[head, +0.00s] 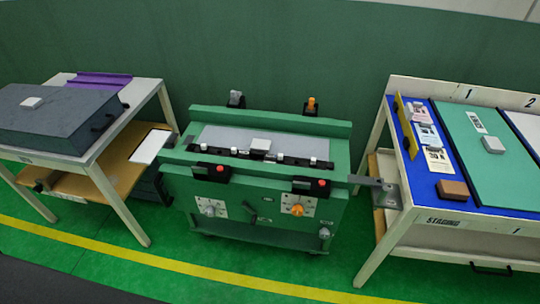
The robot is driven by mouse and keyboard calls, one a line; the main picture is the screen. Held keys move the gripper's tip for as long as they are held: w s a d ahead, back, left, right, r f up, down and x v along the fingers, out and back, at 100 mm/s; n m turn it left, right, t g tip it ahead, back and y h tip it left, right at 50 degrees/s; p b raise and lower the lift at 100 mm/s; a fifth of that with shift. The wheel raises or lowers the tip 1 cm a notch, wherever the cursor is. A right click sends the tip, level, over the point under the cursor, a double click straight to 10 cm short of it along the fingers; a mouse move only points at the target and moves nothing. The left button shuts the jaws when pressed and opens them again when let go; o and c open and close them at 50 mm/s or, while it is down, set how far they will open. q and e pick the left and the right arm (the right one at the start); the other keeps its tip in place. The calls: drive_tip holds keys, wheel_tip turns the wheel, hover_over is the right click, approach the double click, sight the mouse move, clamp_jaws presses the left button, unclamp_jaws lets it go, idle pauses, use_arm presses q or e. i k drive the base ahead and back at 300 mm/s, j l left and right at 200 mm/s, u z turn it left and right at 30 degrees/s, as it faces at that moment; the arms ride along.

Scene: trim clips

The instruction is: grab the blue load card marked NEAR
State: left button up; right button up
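Several small printed cards lie in a column on the blue left strip of the right-hand table. The middle one (428,135) looks pale blue. The nearer one (438,160) looks cream with dark print, and the far one (420,112) is partly covered by a small pinkish block. The lettering is too small to read, so I cannot tell which card is marked NEAR. Neither of my grippers shows in the head view.
A yellow upright strip (405,125) stands left of the cards, and a brown block (453,189) lies nearer. A green panel (484,140) is to their right. A green machine (255,185) stands mid-view; a left table carries a dark grey case (55,125).

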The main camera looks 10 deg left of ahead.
sight(428, 134)
drive_tip(key=i+l+z, duration=0.25)
drive_tip(key=l, duration=0.25)
drive_tip(key=i+l+z, duration=0.25)
drive_tip(key=l, duration=0.2)
drive_tip(key=i, duration=0.05)
